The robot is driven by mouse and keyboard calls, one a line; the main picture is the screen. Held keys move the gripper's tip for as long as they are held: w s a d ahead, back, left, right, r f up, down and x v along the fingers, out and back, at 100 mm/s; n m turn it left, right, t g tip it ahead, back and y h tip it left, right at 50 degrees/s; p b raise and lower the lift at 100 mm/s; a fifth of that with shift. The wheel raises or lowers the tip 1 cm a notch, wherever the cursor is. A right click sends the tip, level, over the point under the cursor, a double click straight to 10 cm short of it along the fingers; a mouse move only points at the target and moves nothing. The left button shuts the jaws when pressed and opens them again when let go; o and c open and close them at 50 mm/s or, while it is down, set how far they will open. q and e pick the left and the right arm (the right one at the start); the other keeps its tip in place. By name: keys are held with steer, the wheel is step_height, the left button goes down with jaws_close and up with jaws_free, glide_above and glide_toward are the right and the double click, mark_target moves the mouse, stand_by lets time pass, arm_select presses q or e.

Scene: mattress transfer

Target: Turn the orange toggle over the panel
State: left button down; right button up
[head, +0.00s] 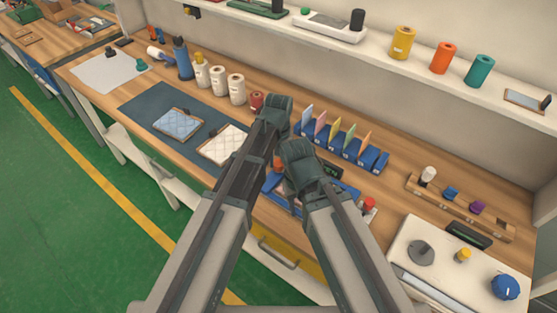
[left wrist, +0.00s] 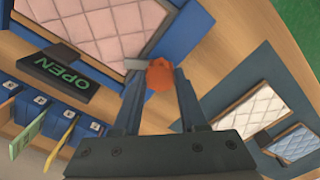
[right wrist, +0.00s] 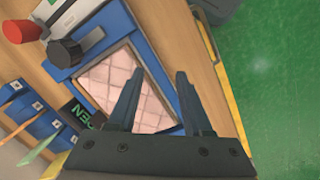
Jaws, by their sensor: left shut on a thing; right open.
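The orange toggle (left wrist: 160,75) sits between the fingertips of my left gripper (left wrist: 158,82), at the edge of a blue frame. My left gripper is shut on it. A pale grey piece touches the toggle's left side there. The pink quilted panel (left wrist: 85,25) lies in the blue frame (left wrist: 168,25). The panel also shows in the right wrist view (right wrist: 112,82), with my right gripper (right wrist: 158,78) open and empty over its edge. In the head view my arms hide most of the panel and both sets of fingertips.
A dark OPEN sign (left wrist: 60,75) stands beside the frame, near a blue rack (head: 345,148) of coloured cards. A black knob (right wrist: 65,52) and a red cylinder (right wrist: 20,28) are at the frame's other end. Two quilted pads lie on a dark mat (head: 145,100).

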mark_target(279, 163)
arm_select(q)
steer(key=m, duration=0.5)
steer(key=shift+m, duration=0.7)
steer(key=shift+c, duration=2.2)
jaws_free()
step_height(279, 163, up, 14)
steer(key=p, duration=1.3)
steer(key=shift+p, duration=0.4)
arm_select(e)
step_height(279, 163, up, 14)
arm_select(q)
steer(key=shift+f, duration=0.15)
arm_select(e)
steer(key=shift+f, duration=0.15)
